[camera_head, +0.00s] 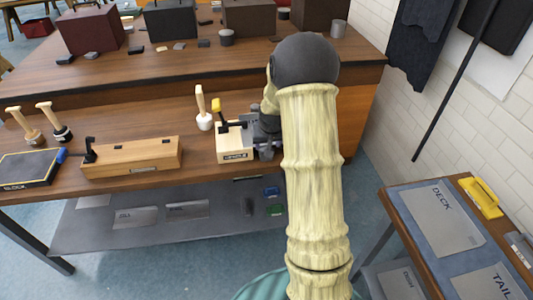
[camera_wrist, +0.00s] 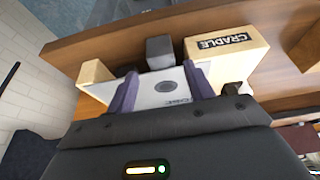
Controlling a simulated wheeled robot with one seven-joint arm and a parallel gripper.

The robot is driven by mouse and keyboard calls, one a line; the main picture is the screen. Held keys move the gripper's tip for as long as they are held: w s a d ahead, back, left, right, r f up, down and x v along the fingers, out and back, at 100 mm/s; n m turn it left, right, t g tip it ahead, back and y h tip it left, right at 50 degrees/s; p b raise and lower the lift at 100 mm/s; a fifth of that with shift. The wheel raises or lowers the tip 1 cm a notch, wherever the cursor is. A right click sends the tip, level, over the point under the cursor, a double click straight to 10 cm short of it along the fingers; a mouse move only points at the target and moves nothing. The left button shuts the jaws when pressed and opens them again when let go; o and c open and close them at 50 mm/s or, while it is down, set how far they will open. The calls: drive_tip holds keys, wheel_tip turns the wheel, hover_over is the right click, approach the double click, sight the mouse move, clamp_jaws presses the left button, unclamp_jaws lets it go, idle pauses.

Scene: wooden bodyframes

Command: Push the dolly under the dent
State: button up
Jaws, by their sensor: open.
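A pale wooden cradle (camera_head: 234,155), labelled CRADLE, stands near the bench's front edge; it also shows in the wrist view (camera_wrist: 250,65). In the wrist view, a light grey panel (camera_wrist: 148,94) with a dark round mark (camera_wrist: 164,87), perhaps the dent, lies beside the cradle's wood. A small dark grey block (camera_wrist: 159,50), possibly the dolly, sits just beyond the panel's edge. My gripper (camera_wrist: 160,72) is open, its purple fingers apart over the panel, tips close to the block. Contact cannot be told. In the head view my arm and wrist hide much of this spot.
A long wooden box (camera_head: 132,158), a black block (camera_head: 30,168) and two mallets are farther left. A raised shelf (camera_head: 150,72) runs behind. A side table (camera_head: 405,220) stands at the right.

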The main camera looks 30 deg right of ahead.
sight(266, 160)
drive_tip(key=x, duration=0.9)
drive_tip(key=shift+a+p, duration=0.1)
drive_tip(key=shift+p, duration=0.2)
drive_tip(key=shift+f, duration=0.35)
drive_tip(key=shift+c, duration=0.2)
clamp_jaws()
drive_tip(key=shift+w, duration=0.1)
